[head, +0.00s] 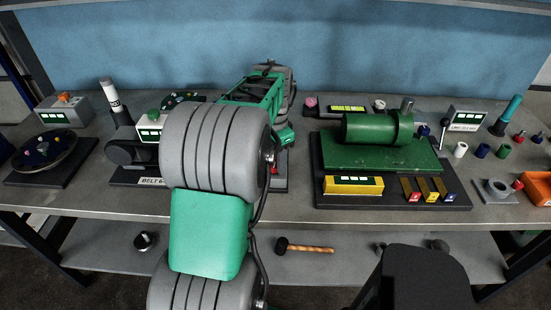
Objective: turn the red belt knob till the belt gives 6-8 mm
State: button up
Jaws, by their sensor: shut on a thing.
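The belt unit (127,152) stands left of centre on the bench, with a dark belt housing and a front label (153,181) that starts with "BELT". A white box with a green display (150,129) stands on it; its reading is too small to make out. My arm crosses the middle of the view and covers the right part of this unit.
Right of my arm, a green machine (378,129) sits on a dark base with a yellow display box (353,185). A round dark plate (47,149) lies at the far left. Small coloured parts stand at the right. A mallet (303,247) lies on the lower shelf.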

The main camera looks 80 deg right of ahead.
aim_at(275, 162)
jog(key=m, duration=0.5)
jog(key=shift+m, duration=0.3)
jog(key=shift+r, duration=0.1)
dwell(0.3)
jog(key=o, duration=1.4)
jog(key=shift+c, duration=0.2)
notch_tip(275, 162, up, 8)
jog(key=shift+f+b, duration=0.15)
jog(key=shift+b, duration=0.3)
